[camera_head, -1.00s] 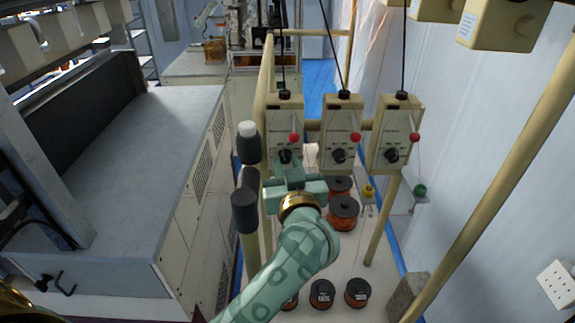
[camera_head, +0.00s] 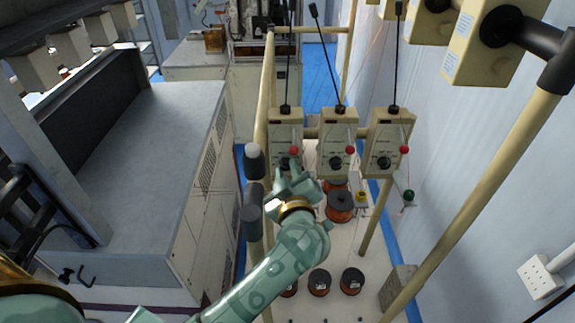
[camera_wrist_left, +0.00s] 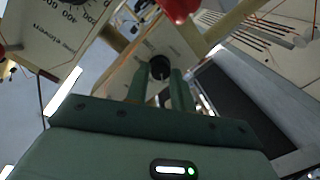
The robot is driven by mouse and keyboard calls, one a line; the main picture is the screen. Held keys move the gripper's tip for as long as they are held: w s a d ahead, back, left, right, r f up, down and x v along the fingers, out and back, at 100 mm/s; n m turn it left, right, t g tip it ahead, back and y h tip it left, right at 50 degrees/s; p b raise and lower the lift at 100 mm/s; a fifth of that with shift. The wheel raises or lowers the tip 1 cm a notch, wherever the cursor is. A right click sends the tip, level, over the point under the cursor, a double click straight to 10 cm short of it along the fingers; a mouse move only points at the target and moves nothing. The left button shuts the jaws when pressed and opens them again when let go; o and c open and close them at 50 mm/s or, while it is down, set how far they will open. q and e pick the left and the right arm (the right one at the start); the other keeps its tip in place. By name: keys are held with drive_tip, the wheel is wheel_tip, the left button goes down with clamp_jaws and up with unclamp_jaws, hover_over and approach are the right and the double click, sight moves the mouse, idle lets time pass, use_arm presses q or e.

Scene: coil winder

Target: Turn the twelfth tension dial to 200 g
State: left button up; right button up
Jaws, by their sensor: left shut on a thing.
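Three cream tension boxes hang in a row in the head view: left (camera_head: 284,130), middle (camera_head: 338,132) and right (camera_head: 388,135). Each has a black dial knob and a red ball. My left gripper (camera_head: 289,172) is at the lower front of the left box, tilted in the picture. Its fingers partly hide that box's dial knob (camera_head: 286,162). In the left wrist view, the two green fingers (camera_wrist_left: 158,84) are shut on the black knob (camera_wrist_left: 160,68), one on each side. This dial's scale is too small and covered to read. My right gripper is out of view.
Copper wire spools (camera_head: 340,206) stand on the white base below the boxes. A dark post with a white tip (camera_head: 254,162) is close left of my gripper. A cream rail (camera_head: 470,210) slants at the right. A grey machine cabinet (camera_head: 150,170) fills the left.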

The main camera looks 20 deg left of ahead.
use_arm(q)
drive_tip(key=shift+n+p, duration=0.3)
drive_tip(key=shift+n, duration=0.1)
drive_tip(key=o, duration=1)
drive_tip(key=shift+w, duration=0.1)
